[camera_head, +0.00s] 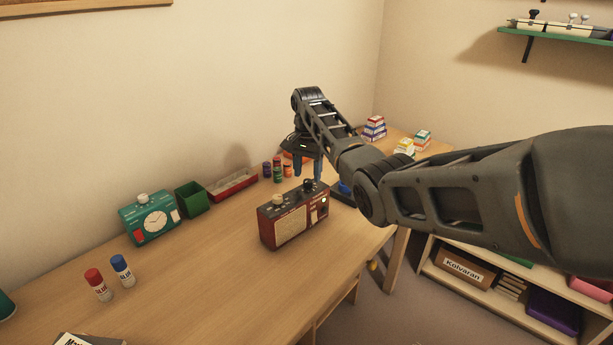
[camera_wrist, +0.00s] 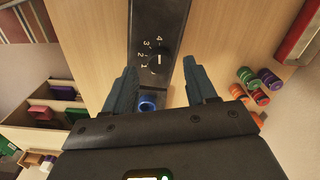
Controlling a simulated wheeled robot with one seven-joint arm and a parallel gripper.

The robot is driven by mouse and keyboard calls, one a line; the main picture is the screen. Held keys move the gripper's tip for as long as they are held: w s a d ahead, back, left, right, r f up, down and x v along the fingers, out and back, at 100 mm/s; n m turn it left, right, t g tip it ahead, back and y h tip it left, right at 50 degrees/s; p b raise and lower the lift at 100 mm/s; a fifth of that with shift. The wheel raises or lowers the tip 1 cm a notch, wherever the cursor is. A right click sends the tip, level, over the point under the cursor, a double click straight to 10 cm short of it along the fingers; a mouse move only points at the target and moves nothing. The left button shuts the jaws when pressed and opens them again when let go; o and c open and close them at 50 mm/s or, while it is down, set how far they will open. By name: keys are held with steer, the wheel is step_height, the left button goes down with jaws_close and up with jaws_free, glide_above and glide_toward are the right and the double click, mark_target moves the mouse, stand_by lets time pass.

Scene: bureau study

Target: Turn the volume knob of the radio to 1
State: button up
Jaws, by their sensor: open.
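The dark red radio (camera_head: 293,220) stands upright on the desk, with a beige knob (camera_head: 278,199) and a dark knob (camera_head: 309,184) on top. The wrist view shows the radio's dark top (camera_wrist: 160,20) and the black round volume knob (camera_wrist: 158,62) with a white pointer line. The digits 1 to 4 curve around its left and upper side. My gripper (camera_head: 308,174) is open above the dark knob. In the wrist view its fingers (camera_wrist: 160,72) are spread on either side of the knob, apparently not touching it.
Several small colored jars (camera_head: 278,172) are behind the radio. A blue round object (camera_wrist: 147,103) is close to its end.

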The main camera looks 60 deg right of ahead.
steer(key=shift+f, duration=1.2)
jaws_close()
